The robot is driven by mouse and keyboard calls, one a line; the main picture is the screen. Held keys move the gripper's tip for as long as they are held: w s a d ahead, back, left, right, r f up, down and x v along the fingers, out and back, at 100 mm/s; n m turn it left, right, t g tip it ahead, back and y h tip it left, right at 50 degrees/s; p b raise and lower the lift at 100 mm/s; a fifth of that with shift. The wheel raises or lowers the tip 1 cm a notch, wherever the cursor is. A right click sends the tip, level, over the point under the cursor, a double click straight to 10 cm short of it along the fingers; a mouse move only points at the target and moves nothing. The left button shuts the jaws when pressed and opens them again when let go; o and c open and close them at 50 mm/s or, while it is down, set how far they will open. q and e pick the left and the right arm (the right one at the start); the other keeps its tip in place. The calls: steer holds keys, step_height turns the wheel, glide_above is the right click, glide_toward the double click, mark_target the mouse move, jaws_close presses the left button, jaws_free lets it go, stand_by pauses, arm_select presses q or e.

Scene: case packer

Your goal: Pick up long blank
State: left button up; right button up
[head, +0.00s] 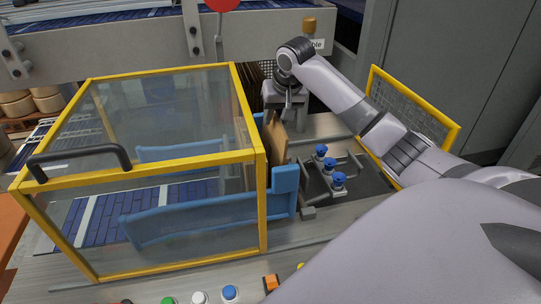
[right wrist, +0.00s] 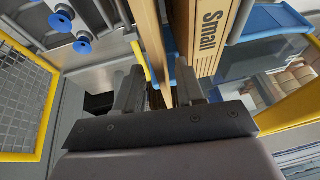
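A brown cardboard blank (head: 275,138) stands upright just right of the yellow-framed guard, below my right gripper (head: 286,101). I cannot read which blank it is. In the right wrist view a thin tan blank (right wrist: 150,35) runs down between the two fingers of my right gripper (right wrist: 160,92). The fingers are apart, with gaps beside the blank, so the gripper looks open around it. A wider tan piece marked "Small" (right wrist: 208,38) stands to the right of it. The lower end of the blank is hidden by the gripper. My left gripper is not in view.
The clear guard with yellow frame (head: 262,200) and blue rails (head: 190,218) stands close on the left. Several blue-topped suction cups (head: 329,164) sit just right of the blank. A yellow mesh fence (head: 415,105) is at the right. Buttons (head: 230,293) line the front edge.

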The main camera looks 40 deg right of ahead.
steer(key=shift+w+f, duration=0.2)
steer(key=shift+f, duration=0.2)
steer(key=shift+f, duration=0.25)
stand_by(0.4)
jaws_close()
